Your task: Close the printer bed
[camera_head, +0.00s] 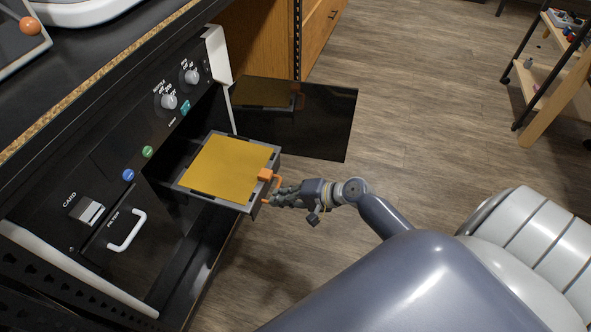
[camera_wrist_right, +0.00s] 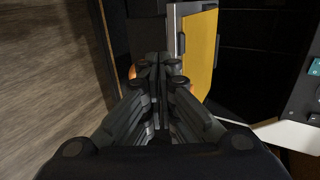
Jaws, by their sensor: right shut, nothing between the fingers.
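The printer bed (camera_head: 228,165) is a dark tray with a flat yellow plate, slid out of the black printer (camera_head: 130,170) in the head view. An orange handle (camera_head: 266,175) is on its outer front edge. My right gripper (camera_head: 277,195) is shut and empty, with its fingertips at the front edge beside the handle; I cannot tell if they touch. In the right wrist view the shut fingers (camera_wrist_right: 160,64) point at the bed's edge, and the yellow plate (camera_wrist_right: 200,50) shows just right of them. A bit of orange shows behind the fingers. My left gripper is not in view.
The printer's dark door (camera_head: 320,120) hangs open beyond the bed. Knobs (camera_head: 169,101) and buttons (camera_head: 128,175) are on the printer's front panel, with a white filter handle (camera_head: 127,231) nearer. A wooden shelf cart (camera_head: 560,85) stands far right. The floor between is clear.

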